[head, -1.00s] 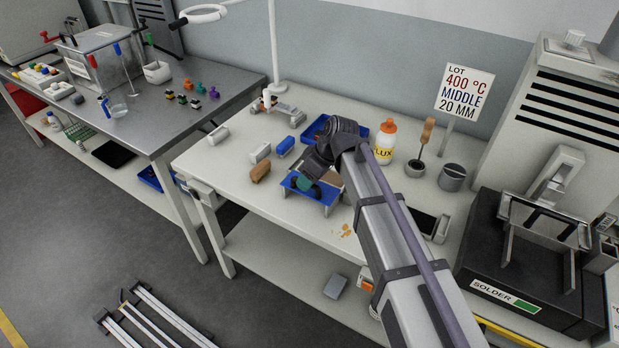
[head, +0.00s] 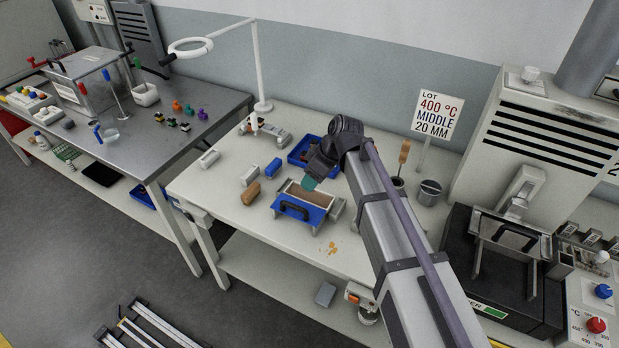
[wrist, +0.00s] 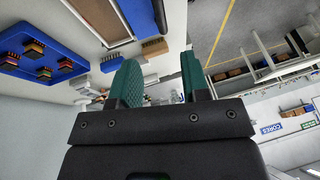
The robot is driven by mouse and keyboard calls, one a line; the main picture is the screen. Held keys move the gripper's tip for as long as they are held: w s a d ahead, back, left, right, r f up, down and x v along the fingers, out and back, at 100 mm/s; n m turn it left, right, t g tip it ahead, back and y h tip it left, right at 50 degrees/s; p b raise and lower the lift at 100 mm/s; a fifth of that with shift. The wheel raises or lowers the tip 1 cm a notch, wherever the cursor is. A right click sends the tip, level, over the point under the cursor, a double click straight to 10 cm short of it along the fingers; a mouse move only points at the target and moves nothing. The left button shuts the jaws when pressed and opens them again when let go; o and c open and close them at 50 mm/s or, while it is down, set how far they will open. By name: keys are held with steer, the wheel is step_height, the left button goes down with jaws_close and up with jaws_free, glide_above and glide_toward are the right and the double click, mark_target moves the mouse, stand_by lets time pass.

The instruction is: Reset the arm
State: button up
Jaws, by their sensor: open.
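My gripper (head: 310,182) hangs above the white workbench, just over the back edge of a blue-fronted tray with a black handle (head: 297,212). In the wrist view its two green fingers (wrist: 160,82) stand apart with nothing between them. My arm reaches in from the lower right of the head view and hides part of the bench.
A blue bin (head: 299,152) lies behind the gripper; the wrist view shows several small connectors in a blue bin (wrist: 38,66). Blue (head: 274,168), brown (head: 251,193) and white blocks lie to the left. A sign (head: 437,115) and grey cup (head: 429,192) stand right.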

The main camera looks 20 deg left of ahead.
steer(key=s+d+m+h, duration=0.1)
steer(key=s+d+m, duration=0.3)
steer(key=d, duration=0.7)
steer(key=s+d+f+m+h, duration=0.1)
steer(key=s+d+m, duration=0.3)
steer(key=d, duration=0.8)
steer(key=s+d+m+t+h, duration=0.1)
steer(key=s+d+m+h, duration=0.1)
steer(key=s+d+m, duration=0.2)
steer(key=d+m, duration=0.3)
steer(key=d, duration=0.5)
steer(key=shift+f+h, duration=0.35)
steer(key=shift+h, duration=0.05)
